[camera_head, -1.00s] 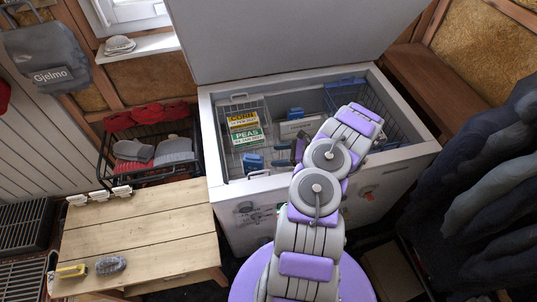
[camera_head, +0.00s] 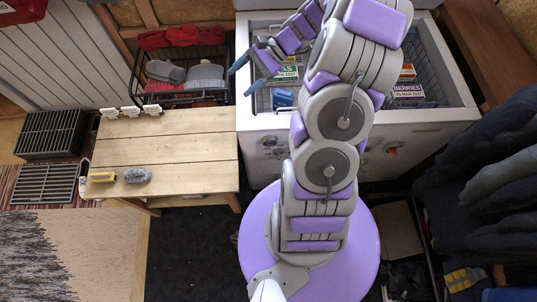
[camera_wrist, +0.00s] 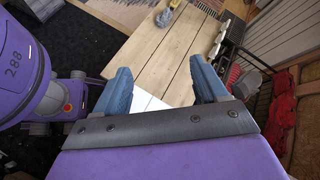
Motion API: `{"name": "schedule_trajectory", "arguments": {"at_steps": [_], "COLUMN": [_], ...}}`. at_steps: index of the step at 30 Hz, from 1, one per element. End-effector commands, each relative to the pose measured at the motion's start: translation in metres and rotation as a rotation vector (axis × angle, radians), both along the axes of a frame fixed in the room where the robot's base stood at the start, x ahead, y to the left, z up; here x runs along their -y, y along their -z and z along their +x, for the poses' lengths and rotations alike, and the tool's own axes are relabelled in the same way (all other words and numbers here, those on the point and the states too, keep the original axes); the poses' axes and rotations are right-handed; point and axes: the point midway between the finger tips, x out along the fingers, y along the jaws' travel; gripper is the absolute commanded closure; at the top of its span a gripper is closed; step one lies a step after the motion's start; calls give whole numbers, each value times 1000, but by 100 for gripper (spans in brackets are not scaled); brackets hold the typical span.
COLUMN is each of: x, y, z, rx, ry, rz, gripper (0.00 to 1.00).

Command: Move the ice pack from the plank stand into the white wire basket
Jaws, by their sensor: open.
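The plank stand (camera_head: 165,150) is on the left, and no ice pack shows on its bare planks. A blue item (camera_head: 283,98), probably the ice pack, lies in the white wire basket (camera_head: 261,102) inside the chest freezer. It is small and partly cut off by the freezer's front rim. My gripper (camera_head: 246,76) is open above the freezer's left edge, to the left of the blue item. In the wrist view the two blue fingers (camera_wrist: 160,70) are spread with nothing held between them. My arm hides much of the freezer.
The white freezer rim (camera_head: 262,121) stands right of the plank stand. On the stand are a yellow-handled tool (camera_head: 102,177), a grey brush (camera_head: 137,175) and white clips (camera_head: 131,111). A black wire rack (camera_head: 188,99) with gloves is behind. Dark jackets (camera_head: 490,145) hang at right.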

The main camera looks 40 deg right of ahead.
Motion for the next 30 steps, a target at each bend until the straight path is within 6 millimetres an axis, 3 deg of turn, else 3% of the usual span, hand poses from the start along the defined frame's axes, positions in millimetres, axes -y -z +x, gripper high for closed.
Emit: {"name": "schedule_trajectory", "arguments": {"at_steps": [1, 6, 15, 22, 30], "x": [-19, -69, -126, -141, -131], "y": [-14, -47, -87, -104, -113], "z": [-7, -41, -120, -185, -252], "rx": [18, 72, 167, 238, 318], "ry": [-69, -293, -661, -912, -1159], "rz": [-32, -147, -365, -539, -737], "gripper": [28, 28, 28, 28, 28]}}
